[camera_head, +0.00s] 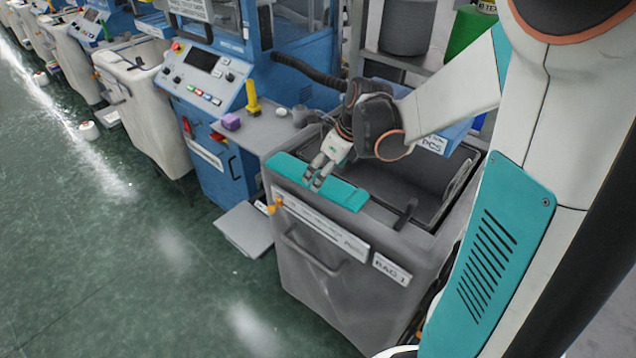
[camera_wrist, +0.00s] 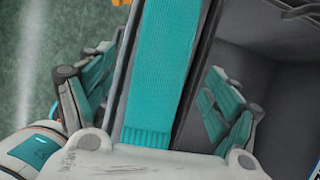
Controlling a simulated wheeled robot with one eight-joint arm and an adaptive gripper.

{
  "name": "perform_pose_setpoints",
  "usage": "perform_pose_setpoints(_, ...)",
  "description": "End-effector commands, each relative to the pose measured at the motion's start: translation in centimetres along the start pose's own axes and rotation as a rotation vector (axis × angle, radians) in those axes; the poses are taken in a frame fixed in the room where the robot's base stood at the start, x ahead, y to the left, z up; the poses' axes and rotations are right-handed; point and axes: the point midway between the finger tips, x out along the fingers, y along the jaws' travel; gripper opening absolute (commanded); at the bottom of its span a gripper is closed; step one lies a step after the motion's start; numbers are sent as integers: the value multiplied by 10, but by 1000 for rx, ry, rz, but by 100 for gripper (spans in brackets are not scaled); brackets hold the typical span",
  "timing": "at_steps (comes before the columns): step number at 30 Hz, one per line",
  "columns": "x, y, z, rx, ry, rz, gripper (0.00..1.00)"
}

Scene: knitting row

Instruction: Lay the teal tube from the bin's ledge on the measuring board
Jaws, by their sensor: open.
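The teal tube (camera_head: 288,167) lies flat along the front ledge of the grey bin (camera_head: 330,290). It is a ribbed knit strip, and it also shows in the wrist view (camera_wrist: 165,65). My gripper (camera_head: 314,179) is over the middle of the tube and hides part of it. In the wrist view my gripper (camera_wrist: 160,95) is open, with one finger on the outer side of the ledge and the other on the bin's inner side. Nothing is held between the fingers. I cannot tell for certain which surface is the measuring board.
The bin's dark hollow (camera_head: 420,170) lies behind the ledge, with a black handle (camera_head: 405,214) near its right end.

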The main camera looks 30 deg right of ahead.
Motion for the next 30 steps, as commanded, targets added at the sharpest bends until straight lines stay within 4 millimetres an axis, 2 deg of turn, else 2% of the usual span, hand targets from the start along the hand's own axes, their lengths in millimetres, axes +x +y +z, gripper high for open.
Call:
perform_pose_setpoints(1,12,-2,-1,-1,0,0,82)
perform_pose_setpoints(6,35,-3,-1,-2,0,0,82)
perform_pose_setpoints(14,37,-3,-1,-1,0,0,82)
perform_pose_setpoints(19,37,-3,-1,-1,0,0,45)
perform_pose_setpoints(20,37,-3,-1,-1,0,0,42)
perform_pose_setpoints(30,36,-3,0,-1,0,0,42)
